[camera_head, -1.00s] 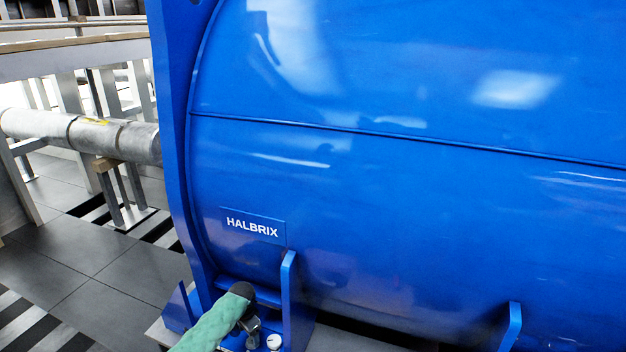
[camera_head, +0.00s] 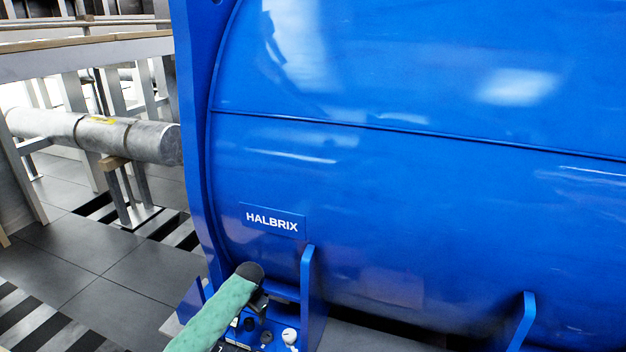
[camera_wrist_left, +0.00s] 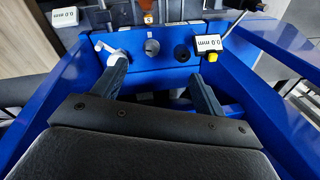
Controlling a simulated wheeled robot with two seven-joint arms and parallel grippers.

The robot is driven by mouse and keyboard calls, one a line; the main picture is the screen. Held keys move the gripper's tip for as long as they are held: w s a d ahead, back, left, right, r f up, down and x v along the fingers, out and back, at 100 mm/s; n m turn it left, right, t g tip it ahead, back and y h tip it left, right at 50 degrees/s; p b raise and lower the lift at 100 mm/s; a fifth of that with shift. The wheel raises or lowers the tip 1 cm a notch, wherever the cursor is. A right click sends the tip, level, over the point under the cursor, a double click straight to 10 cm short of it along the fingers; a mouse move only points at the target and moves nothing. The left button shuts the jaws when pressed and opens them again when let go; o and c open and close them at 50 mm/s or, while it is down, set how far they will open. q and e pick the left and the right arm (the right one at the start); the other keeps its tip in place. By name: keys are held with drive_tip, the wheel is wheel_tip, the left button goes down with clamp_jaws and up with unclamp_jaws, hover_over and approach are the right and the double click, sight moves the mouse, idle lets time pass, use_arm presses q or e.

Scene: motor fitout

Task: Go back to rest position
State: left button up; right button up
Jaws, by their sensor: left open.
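My left arm, in a green sleeve with a black end, reaches in from the bottom of the head view. My left gripper (camera_head: 259,300) is mostly hidden below that black end, near the motor's blue foot. In the left wrist view its two dark fingers (camera_wrist_left: 157,70) are spread apart with nothing seen held between them. Past them is a blue panel (camera_wrist_left: 135,42) with round dark holes or knobs. The large blue motor (camera_head: 420,200) carries a HALBRIX plate (camera_head: 272,221). My right gripper is in neither view.
Two 0.0 mm gauges (camera_wrist_left: 63,16) and (camera_wrist_left: 208,43) flank the panel. Blue brackets (camera_head: 308,290) and (camera_head: 524,318) rise at the motor's base. A grey shaft (camera_head: 130,138) rests on a stand at left. Tiled floor (camera_head: 75,255) is open at lower left.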

use_arm(q)
drive_tip(key=d+r+t, duration=0.3)
drive_tip(key=d+r, duration=0.2)
drive_tip(key=r, duration=0.8)
drive_tip(key=s+d+r+n+t+h, duration=0.1)
drive_tip(key=s+r, duration=0.2)
drive_tip(key=s, duration=0.4)
drive_tip(key=s+d+r+n+t, duration=0.1)
drive_tip(key=s+r, duration=0.2)
drive_tip(key=s, duration=0.5)
drive_tip(key=s+a+f+n+g, duration=0.1)
drive_tip(key=s+a+f+n, duration=0.1)
drive_tip(key=s, duration=1.6)
drive_tip(key=s+f+g, duration=0.1)
drive_tip(key=s+f, duration=0.2)
drive_tip(key=s, duration=0.3)
drive_tip(key=s+f+g, duration=0.1)
drive_tip(key=s+f, duration=0.3)
drive_tip(key=s, duration=0.3)
drive_tip(key=s+f+n+g+h, duration=0.1)
drive_tip(key=s+f+g, duration=0.1)
drive_tip(key=s+f, duration=0.2)
drive_tip(key=s, duration=0.3)
drive_tip(key=shift+a, duration=0.3)
drive_tip(key=shift+s, duration=0.1)
